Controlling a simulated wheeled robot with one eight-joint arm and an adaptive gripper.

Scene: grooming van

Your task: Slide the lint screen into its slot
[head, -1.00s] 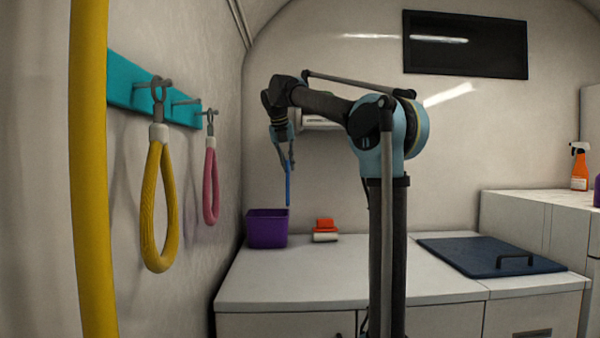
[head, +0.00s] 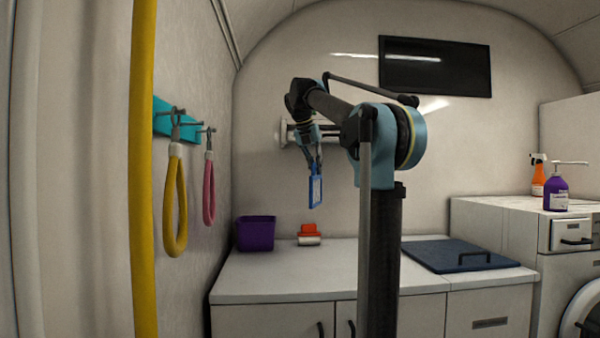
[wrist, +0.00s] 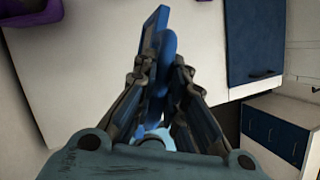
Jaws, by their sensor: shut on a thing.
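The lint screen is a flat blue frame with a pale panel (head: 315,190). It hangs upright below my gripper (head: 316,168) in the head view, well above the counter. In the wrist view, the blue screen (wrist: 153,45) stands between the two fingers of my gripper (wrist: 160,75), which are shut on it. Its upper part sticks out past the fingertips. At the right edge of the head view is a white front-loading machine (head: 577,270), cut off by the frame. I cannot make out the slot.
A purple bin (head: 256,234) and an orange-and-white roller (head: 309,235) stand on the white counter (head: 285,272). A dark blue lid (head: 450,256) with a handle lies at right. An orange spray bottle (head: 538,176) and purple pump bottle (head: 558,190) stand on the higher top. A yellow pole (head: 144,150) rises at left.

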